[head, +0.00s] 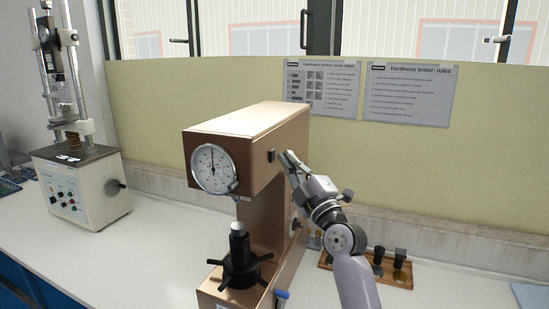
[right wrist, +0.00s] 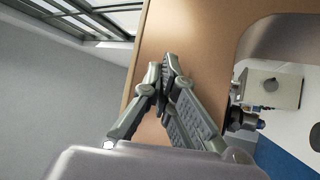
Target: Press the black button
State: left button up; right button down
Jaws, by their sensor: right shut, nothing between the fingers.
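The copper-coloured hardness tester (head: 262,125) stands on the bench, with a round dial gauge (head: 213,168) on its front. A small black button (head: 271,156) sticks out of its right side, high up. My right gripper (head: 286,157) is shut and empty, its fingertips just right of the button; I cannot tell if they touch it. In the right wrist view the shut fingers (right wrist: 168,66) lie in front of the tester's copper side (right wrist: 195,42), and the button cannot be made out there. My left gripper is not in view.
A wooden tray (head: 400,281) with dark pieces lies right of the tester, behind my right arm. A white testing machine (head: 82,187) stands at the left. A yellow panel (head: 160,105) with rule sheets (head: 408,94) rises behind. The bench between the machines is clear.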

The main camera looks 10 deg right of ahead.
jog(key=shift+s+d, duration=0.1)
jog(key=shift+s+d+b, duration=0.2)
jog(key=shift+s+d, duration=0.35)
jog(key=shift+d, duration=0.25)
jog(key=shift+s+d+b, duration=0.25)
jog(key=shift+s+d, duration=0.3)
jog(key=shift+d, duration=0.3)
jog(key=shift+s+d+b, duration=0.2)
jog(key=shift+s+d, duration=0.35)
jog(key=shift+d, duration=0.25)
jog(key=s+d, duration=0.3)
jog(key=s, duration=0.5)
